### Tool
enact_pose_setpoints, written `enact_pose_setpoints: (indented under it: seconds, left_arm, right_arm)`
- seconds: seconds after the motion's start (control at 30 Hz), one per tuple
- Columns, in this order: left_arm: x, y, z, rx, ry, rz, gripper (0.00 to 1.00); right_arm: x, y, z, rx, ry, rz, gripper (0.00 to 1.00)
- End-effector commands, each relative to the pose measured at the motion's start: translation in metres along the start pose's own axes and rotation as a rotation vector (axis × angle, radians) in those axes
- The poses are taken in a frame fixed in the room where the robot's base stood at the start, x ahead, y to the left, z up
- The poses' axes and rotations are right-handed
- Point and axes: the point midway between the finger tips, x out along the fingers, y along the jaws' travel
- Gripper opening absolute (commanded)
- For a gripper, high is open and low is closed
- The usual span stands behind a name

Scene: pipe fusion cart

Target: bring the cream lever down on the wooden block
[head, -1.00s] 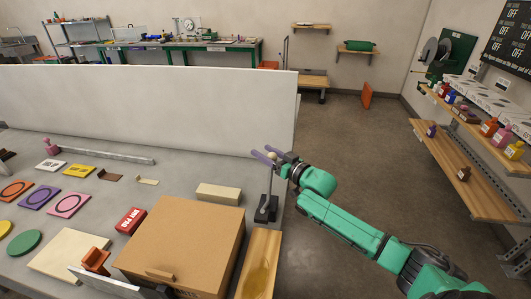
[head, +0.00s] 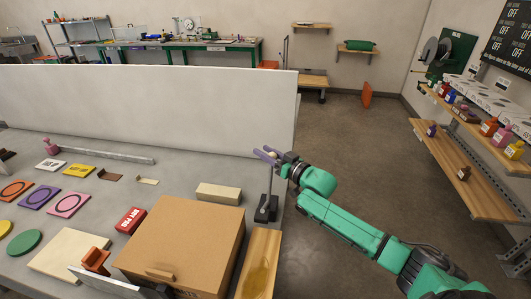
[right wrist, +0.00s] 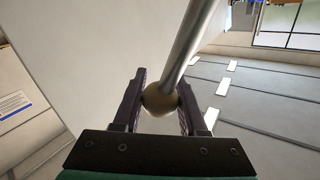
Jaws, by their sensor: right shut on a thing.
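The lever (head: 269,188) is a thin grey rod with a cream ball knob (head: 273,156). It stands nearly upright on a dark base (head: 266,208) at the right edge of the grey table. The cream wooden block (head: 218,193) lies on the table to the left of the base, apart from the lever. My right gripper (head: 267,155) is at the top of the lever, its purple fingers shut on the knob. In the right wrist view the knob (right wrist: 160,99) sits between both fingers, with the rod (right wrist: 190,42) running up from it. My left gripper is not in view.
A large cardboard box (head: 185,238) stands in front of the block. A wooden tray (head: 259,265) lies to the right of the box. A white partition (head: 150,105) closes the table's back. Coloured tiles and a red box (head: 131,219) lie to the left.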

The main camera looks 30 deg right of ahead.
Motion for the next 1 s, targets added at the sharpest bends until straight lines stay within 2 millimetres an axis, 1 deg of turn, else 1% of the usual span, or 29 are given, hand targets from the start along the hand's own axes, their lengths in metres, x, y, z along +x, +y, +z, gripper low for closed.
enact_pose_setpoints:
  seconds: [0.67, 0.87, 1.0]
  left_arm:
    - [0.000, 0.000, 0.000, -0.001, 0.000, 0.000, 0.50]
    - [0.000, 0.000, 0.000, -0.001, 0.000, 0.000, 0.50]
    - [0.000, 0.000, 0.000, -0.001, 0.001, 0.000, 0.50]
  right_arm:
    - [0.000, -0.001, 0.001, -0.002, 0.000, 0.000, 0.00]
    - [-0.004, -0.005, -0.001, -0.033, 0.022, -0.004, 0.00]
    - [-0.009, -0.014, -0.003, -0.087, 0.057, -0.011, 0.00]
